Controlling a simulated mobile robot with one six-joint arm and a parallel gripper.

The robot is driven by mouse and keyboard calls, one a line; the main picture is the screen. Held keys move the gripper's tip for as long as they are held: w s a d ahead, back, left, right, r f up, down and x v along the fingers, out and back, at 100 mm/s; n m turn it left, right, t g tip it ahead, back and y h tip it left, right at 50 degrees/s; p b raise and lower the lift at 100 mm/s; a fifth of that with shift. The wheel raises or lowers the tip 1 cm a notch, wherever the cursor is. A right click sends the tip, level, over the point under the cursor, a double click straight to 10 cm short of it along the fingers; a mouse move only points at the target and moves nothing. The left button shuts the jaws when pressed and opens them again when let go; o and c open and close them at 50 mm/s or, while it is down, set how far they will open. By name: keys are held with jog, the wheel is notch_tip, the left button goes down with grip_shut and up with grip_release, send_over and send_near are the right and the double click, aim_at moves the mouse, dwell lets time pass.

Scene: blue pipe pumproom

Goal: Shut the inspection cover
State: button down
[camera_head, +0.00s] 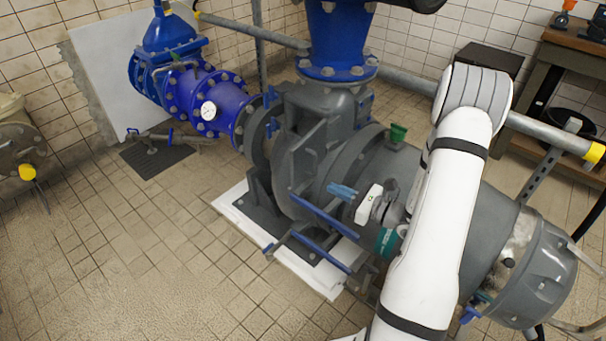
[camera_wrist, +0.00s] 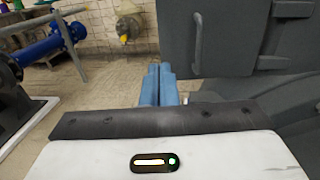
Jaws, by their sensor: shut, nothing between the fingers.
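The inspection cover is a flat grey plate (camera_head: 309,155) on the side of the grey pump housing in the head view. It stands out from the housing at an angle, so it is open. In the wrist view the cover (camera_wrist: 240,38) fills the upper right, with a bar handle near its left edge and hinges at its right. My gripper (camera_head: 343,191) has blue fingers and is to the right of the cover in the head view. In the wrist view my gripper (camera_wrist: 158,84) is shut and empty, below and left of the handle. I cannot tell whether it touches the cover.
Blue rails (camera_head: 322,222) run low in front of the pump. A blue pipe with a round gauge (camera_head: 208,111) joins it at the left. A dark floor grate (camera_head: 155,157) lies near the white wall panel. The tiled floor at the left front is clear.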

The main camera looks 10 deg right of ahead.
aim_at(294, 170)
jog(key=x, duration=1.1)
